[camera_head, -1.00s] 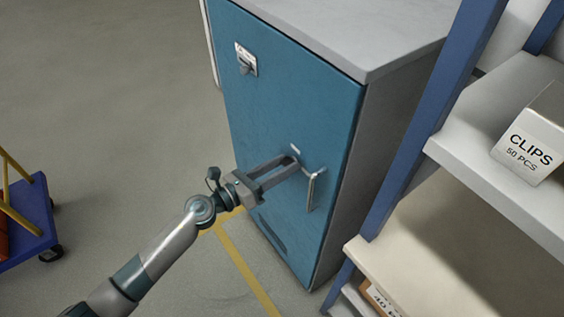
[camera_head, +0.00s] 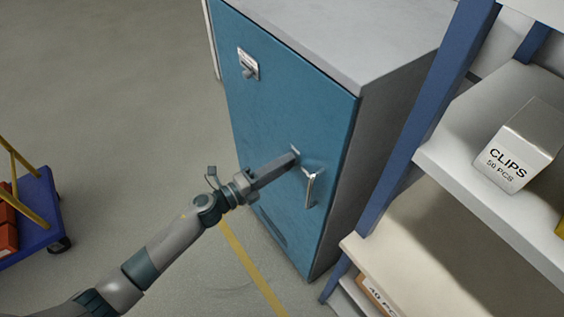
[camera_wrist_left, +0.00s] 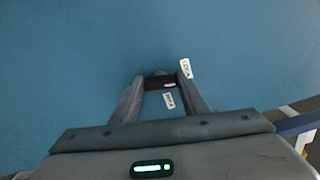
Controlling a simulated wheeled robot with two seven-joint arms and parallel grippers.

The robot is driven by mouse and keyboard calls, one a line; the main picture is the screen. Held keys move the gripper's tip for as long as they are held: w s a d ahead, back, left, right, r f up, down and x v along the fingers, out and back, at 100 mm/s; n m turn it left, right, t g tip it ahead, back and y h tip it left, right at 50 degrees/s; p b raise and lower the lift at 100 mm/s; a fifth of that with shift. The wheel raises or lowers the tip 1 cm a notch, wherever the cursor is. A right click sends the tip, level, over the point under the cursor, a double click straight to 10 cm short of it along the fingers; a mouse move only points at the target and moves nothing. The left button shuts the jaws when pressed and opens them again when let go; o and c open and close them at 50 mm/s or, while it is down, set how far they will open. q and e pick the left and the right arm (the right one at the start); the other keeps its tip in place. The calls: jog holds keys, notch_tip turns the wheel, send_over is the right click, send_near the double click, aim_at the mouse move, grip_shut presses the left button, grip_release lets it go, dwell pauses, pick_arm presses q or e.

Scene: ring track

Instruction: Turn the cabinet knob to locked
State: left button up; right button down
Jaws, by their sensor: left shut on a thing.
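The blue cabinet door (camera_head: 290,100) faces me in the head view and fills the wrist view (camera_wrist_left: 80,60). My left gripper (camera_head: 292,157) reaches the door just left of the silver handle (camera_head: 311,187). In the left wrist view, the left gripper (camera_wrist_left: 160,80) is shut on the dark knob (camera_wrist_left: 160,83), whose body sits between the two fingertips. Two small white labels (camera_wrist_left: 185,68) (camera_wrist_left: 169,100) are beside the knob; their print is too small to read surely. In the head view the fingers hide the knob. My right gripper is not in view.
A metal latch plate (camera_head: 248,65) is high on the door. A blue-framed shelf (camera_head: 480,185) with a CLIPS box (camera_head: 520,145) stands close on the right. A blue cart (camera_head: 40,215) is at the left.

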pick_arm(q)
jog(key=shift+n+p, duration=0.35)
jog(key=shift+n, duration=0.85)
jog(key=o, duration=1.1)
jog(key=shift+c, duration=0.2)
jog(key=shift+f, duration=0.1)
jog(key=shift+s+a, duration=0.1)
jog(key=b+v, duration=0.6)
jog(key=v, duration=1.1)
